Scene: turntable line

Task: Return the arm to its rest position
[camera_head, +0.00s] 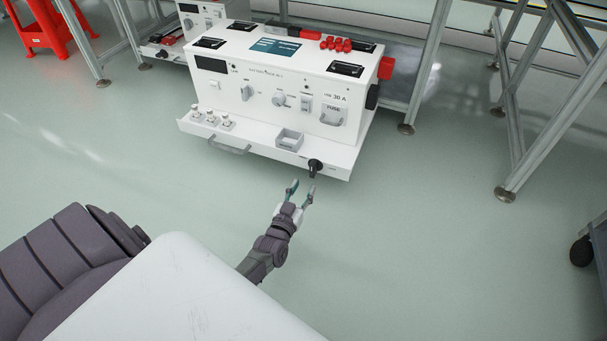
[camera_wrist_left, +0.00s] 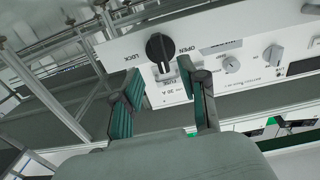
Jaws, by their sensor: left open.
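My left gripper (camera_head: 300,190) is open and empty in the head view, just in front of the white unit's (camera_head: 255,90) lower front ledge. A black knob (camera_head: 315,165) sits on that ledge, close beyond the fingertips. In the left wrist view the two teal-padded fingers (camera_wrist_left: 163,85) are spread apart. The black knob (camera_wrist_left: 160,47) shows between and beyond them, between the words LOCK and OPEN. The fingers look apart from the knob, though the exact gap is hard to tell. My right gripper is in neither view.
The unit carries dials, a grey drawer-like box (camera_head: 289,139), a grey handle (camera_head: 229,145) and red caps (camera_head: 336,44) on top. Metal frame legs (camera_head: 427,70) stand to its right. A red stool (camera_head: 45,28) is at the far left. Floor (camera_head: 420,230) right of my arm is clear.

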